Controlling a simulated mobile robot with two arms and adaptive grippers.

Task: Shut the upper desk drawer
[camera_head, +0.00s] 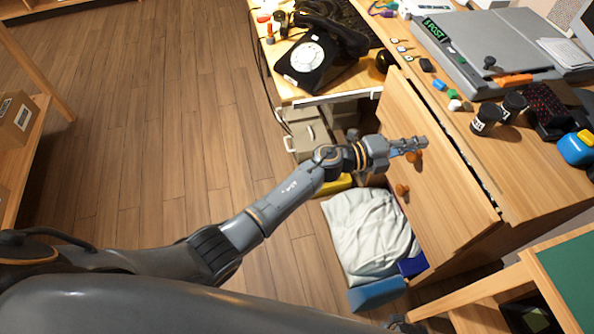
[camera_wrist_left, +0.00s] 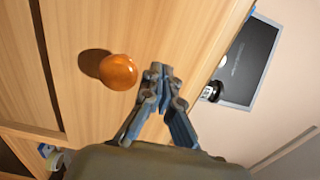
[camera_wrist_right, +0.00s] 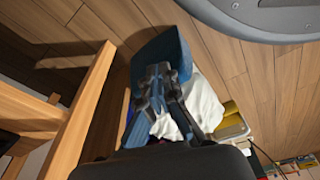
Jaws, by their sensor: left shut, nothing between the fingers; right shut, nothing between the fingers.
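The upper drawer's wooden front (camera_head: 440,165) stands slightly out from the desk (camera_head: 520,170), with a narrow dark gap along the desktop edge. An orange round knob (camera_head: 416,157) is on this front, and a second knob (camera_head: 402,190) shows lower down. My left gripper (camera_head: 420,143) is shut and empty in front of the drawer front, beside the upper knob. In the left wrist view the gripper (camera_wrist_left: 158,72) has its closed tips just right of a knob (camera_wrist_left: 118,72); contact with the wood cannot be told. My right gripper (camera_wrist_right: 153,75) is shut and empty, above a blue box-like item (camera_wrist_right: 165,50).
A black dial phone (camera_head: 315,60) stands on the desk's far part. Cups (camera_head: 486,118) and a grey case (camera_head: 490,45) are on the desktop. A green-topped table (camera_head: 565,265) is at lower right.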

